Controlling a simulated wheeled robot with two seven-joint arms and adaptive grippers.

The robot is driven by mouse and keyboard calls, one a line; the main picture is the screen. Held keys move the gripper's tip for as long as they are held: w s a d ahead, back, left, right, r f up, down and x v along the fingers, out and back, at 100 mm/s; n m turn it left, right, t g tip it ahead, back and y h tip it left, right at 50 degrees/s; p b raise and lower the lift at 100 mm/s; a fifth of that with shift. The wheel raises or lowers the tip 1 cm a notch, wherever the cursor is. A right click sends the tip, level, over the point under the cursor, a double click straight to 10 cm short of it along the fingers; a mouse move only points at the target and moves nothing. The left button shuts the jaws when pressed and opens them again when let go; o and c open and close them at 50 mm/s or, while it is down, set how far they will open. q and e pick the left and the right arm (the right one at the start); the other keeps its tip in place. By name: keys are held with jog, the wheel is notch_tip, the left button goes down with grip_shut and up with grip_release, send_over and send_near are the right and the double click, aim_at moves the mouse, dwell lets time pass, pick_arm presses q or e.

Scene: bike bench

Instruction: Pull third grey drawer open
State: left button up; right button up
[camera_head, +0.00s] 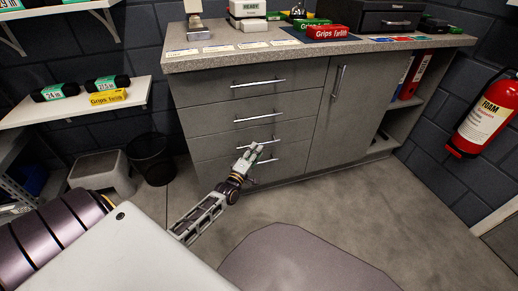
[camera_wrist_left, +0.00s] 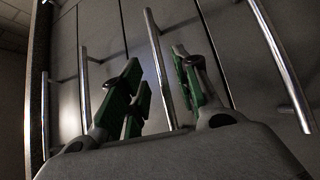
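The grey cabinet has a stack of grey drawers on its left side, each with a silver bar handle. The third grey drawer (camera_head: 213,147) looks flush with its neighbours. Its handle (camera_head: 273,141) is partly hidden by my left gripper (camera_head: 254,149), which reaches in from the lower left. In the left wrist view, where the handles look near upright, this handle (camera_wrist_left: 157,58) stands between the green-padded fingers of my left gripper (camera_wrist_left: 163,85). The fingers are open, with gaps visible on both sides of the bar. My right gripper is not in view.
The second drawer's handle (camera_head: 257,117) is just above, and the bottom drawer's handle (camera_wrist_left: 283,65) is close on the right in the wrist view. A cupboard door (camera_head: 344,110) is to the right. A black bin (camera_head: 152,160) stands left; floor (camera_head: 350,205) in front is clear.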

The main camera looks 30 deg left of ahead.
pick_arm(q)
jog(key=shift+w+a+r+b, duration=0.15)
jog(key=shift+w+b, duration=0.15)
jog(key=shift+w, duration=0.6)
jog(key=shift+w+d+r+b, duration=0.1)
jog(key=shift+w+b, duration=0.2)
jog(key=shift+w, duration=0.55)
grip_shut()
